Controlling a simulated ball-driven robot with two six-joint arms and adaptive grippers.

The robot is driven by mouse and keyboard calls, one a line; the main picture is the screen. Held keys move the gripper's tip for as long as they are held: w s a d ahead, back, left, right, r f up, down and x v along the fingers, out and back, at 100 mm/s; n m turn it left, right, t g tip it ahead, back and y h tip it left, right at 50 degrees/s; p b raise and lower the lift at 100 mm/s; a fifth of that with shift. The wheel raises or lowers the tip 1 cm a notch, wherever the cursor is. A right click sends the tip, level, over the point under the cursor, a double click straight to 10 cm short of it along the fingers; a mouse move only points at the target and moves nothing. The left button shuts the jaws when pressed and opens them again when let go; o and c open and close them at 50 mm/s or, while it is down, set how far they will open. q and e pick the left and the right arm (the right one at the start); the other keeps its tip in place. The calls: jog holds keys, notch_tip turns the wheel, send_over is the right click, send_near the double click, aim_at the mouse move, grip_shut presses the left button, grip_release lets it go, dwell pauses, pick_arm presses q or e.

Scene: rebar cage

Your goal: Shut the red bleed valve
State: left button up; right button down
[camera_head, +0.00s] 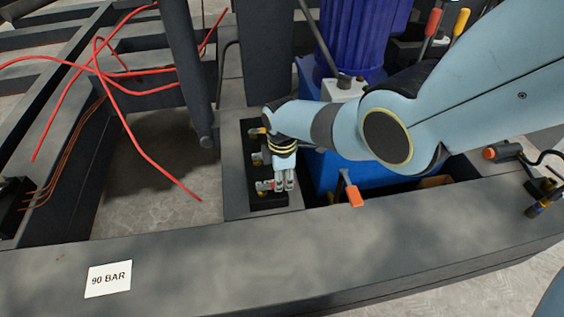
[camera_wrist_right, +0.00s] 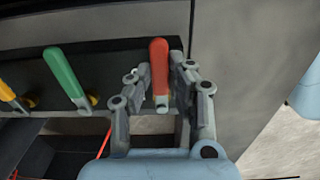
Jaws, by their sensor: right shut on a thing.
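In the right wrist view the red valve lever (camera_wrist_right: 159,68) stands nearly upright in the picture, between the two fingers of my right gripper (camera_wrist_right: 161,84). The gripper is shut on it. The lever belongs to a row on a dark valve block (camera_wrist_right: 115,55), beside a green lever (camera_wrist_right: 65,76) and a yellow lever (camera_wrist_right: 12,98), which both lean. In the head view my right gripper (camera_head: 284,184) reaches down over the near end of the dark block (camera_head: 254,146). The red lever is not clearly visible there, hidden by the gripper. My left gripper is not in view.
A blue motor (camera_head: 355,35) stands behind my right arm. An orange-handled lever (camera_head: 354,195) sticks up just right of the gripper. A dark beam with a "90 BAR" label (camera_head: 108,279) runs across the front.

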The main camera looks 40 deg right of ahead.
jog(key=c, duration=1.2)
grip_release()
jog(key=shift+c, duration=0.2)
jog(key=shift+r, duration=0.15)
notch_tip(320, 180, up, 12)
jog(key=shift+s+f, duration=0.1)
jog(key=shift+f, duration=0.1)
